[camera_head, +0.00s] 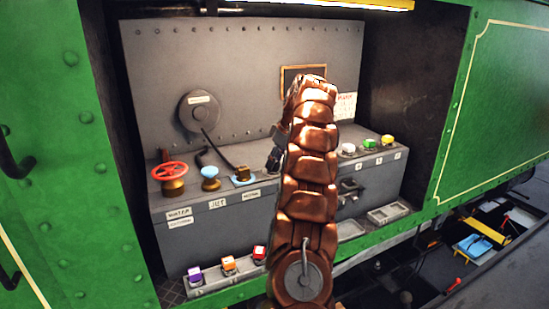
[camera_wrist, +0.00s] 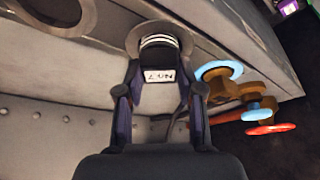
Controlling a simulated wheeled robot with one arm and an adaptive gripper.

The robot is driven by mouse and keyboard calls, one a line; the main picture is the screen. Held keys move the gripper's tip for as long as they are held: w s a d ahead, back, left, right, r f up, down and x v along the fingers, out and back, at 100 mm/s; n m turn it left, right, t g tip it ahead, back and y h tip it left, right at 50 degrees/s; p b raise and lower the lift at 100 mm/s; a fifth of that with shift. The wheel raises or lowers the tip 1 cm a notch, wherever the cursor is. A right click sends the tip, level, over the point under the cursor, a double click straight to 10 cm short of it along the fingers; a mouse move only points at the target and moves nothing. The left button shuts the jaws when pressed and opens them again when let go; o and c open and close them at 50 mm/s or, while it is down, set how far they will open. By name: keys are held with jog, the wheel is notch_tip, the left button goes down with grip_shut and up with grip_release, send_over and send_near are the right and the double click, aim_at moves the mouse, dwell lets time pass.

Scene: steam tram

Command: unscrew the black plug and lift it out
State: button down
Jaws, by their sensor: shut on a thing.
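My gripper (camera_wrist: 159,70) points at a round fitting on the grey bench in the wrist view. Its two dark fingers close in on a short round piece with pale rings (camera_wrist: 158,40), which I take to be the black plug's neck. A round collar surrounds this piece, and I cannot tell how far the plug is out of it. A white label with dark letters (camera_wrist: 160,76) shows between the fingers. In the head view the dark gripper (camera_head: 275,153) is partly behind my copper arm, and the plug is hidden.
On the bench left of my arm stand a red handwheel (camera_head: 170,170), a blue knob (camera_head: 209,173) and a brass fitting on a light blue disc (camera_head: 243,178). White, green and yellow buttons (camera_head: 370,144) sit to the right. Small coloured blocks (camera_head: 228,264) lie in the front tray.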

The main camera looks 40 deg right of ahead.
jog(key=shift+n, duration=0.5)
jog(key=c, duration=0.7)
grip_release()
jog(key=shift+o, duration=0.6)
jog(key=o, duration=0.6)
jog(key=shift+r+p, duration=1.25)
